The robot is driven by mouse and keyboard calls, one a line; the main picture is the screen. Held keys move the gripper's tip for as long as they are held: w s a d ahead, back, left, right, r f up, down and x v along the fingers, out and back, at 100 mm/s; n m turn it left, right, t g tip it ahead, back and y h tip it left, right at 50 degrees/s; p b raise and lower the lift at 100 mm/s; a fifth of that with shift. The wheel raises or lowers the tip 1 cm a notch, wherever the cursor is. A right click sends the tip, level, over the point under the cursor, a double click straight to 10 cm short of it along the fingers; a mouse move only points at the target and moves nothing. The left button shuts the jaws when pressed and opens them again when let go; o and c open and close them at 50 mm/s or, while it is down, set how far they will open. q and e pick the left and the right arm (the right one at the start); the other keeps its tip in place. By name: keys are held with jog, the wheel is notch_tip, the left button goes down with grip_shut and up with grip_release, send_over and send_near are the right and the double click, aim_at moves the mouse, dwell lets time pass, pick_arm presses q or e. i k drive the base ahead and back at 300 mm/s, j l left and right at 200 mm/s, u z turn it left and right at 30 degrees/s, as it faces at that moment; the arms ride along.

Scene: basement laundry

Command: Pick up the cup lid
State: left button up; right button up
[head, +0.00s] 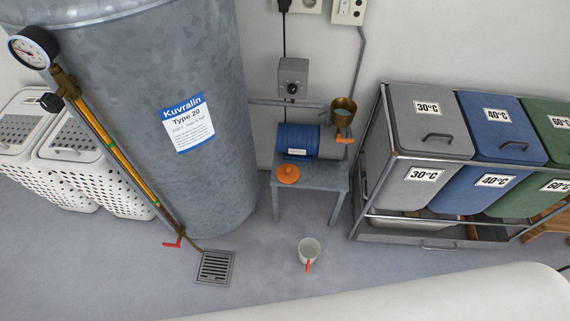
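An orange round lid with a small knob, which looks like the cup lid (289,174), lies on the front left part of a small grey metal stand (325,181). A white cup (309,247) with an orange handle stands upright and open on the floor in front of the stand. The lid is apart from the cup. Neither of my grippers is in the head view.
A blue and grey motor pump (311,142) with a brass cup (343,112) fills the stand behind the lid. A large grey tank (190,185) stands left, laundry bins (430,120) right. A floor drain (215,267) lies front left.

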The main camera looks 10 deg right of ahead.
aim_at(287, 173)
jog(key=i+j, duration=0.15)
jog(key=j, duration=0.2)
jog(key=i+j, duration=0.15)
jog(key=j, duration=0.25)
jog(key=i+j, duration=0.1)
jog(key=j, duration=0.25)
jog(key=i+j+u, duration=0.1)
jog(key=j, duration=0.3)
jog(key=i, duration=0.05)
